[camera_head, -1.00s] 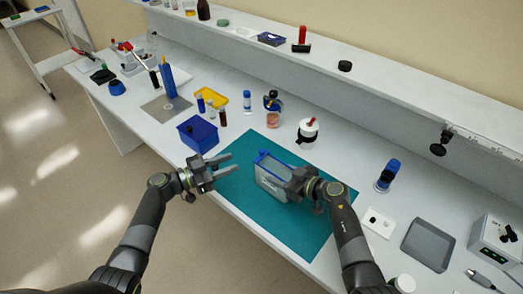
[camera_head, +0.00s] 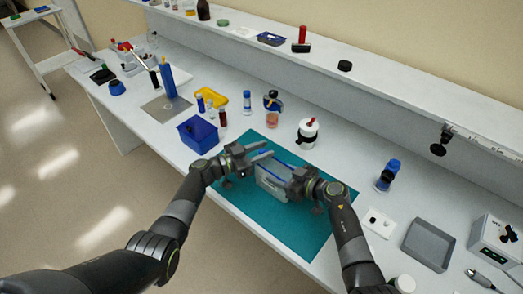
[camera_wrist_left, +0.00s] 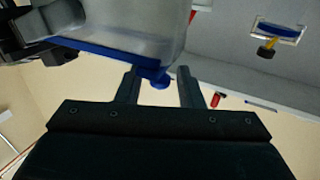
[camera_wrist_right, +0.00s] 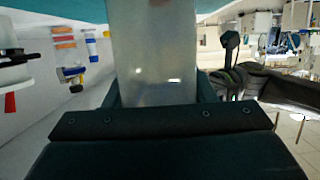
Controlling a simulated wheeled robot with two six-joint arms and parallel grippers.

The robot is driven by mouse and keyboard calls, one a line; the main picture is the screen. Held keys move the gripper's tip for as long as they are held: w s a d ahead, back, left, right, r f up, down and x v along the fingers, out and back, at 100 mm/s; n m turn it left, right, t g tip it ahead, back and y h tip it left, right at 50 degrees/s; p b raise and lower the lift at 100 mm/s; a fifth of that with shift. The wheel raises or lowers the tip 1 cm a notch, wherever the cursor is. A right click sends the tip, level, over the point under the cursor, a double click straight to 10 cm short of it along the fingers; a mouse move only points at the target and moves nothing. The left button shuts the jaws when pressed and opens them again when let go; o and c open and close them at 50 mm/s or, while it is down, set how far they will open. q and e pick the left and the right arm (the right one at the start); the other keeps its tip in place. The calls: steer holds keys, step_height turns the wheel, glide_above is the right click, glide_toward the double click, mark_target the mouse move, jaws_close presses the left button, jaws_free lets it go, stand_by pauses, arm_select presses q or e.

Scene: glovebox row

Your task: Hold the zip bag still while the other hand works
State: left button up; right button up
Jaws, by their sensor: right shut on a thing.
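The zip bag (camera_head: 270,184) is a translucent grey pouch with a blue zip strip along its top, upright on the teal mat (camera_head: 305,235). My right gripper (camera_head: 292,181) is shut on the bag's right end. In the right wrist view the bag (camera_wrist_right: 152,60) fills the space between the fingers. My left gripper (camera_head: 269,156) is open at the bag's upper left end. In the left wrist view a small blue slider (camera_wrist_left: 160,82) at the end of the zip strip sits between its spread fingertips, with gaps on both sides. The bag's right end is partly hidden by my right gripper.
A blue bin (camera_head: 198,134) stands left of the mat. A white round jar (camera_head: 308,130) and a bottle with orange contents (camera_head: 272,112) stand behind it. The mat's front is clear.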

arm_select(q)
jaws_close()
steer(key=s+d, duration=0.1)
steer(key=d, duration=0.1)
steer(key=s+d, duration=0.3)
steer(key=d, duration=0.1)
steer(key=shift+s+d, duration=0.15)
steer(key=shift+s, duration=0.15)
jaws_free()
stand_by(0.3)
steer(key=v, duration=1.2)
steer(key=shift+f, duration=0.1)
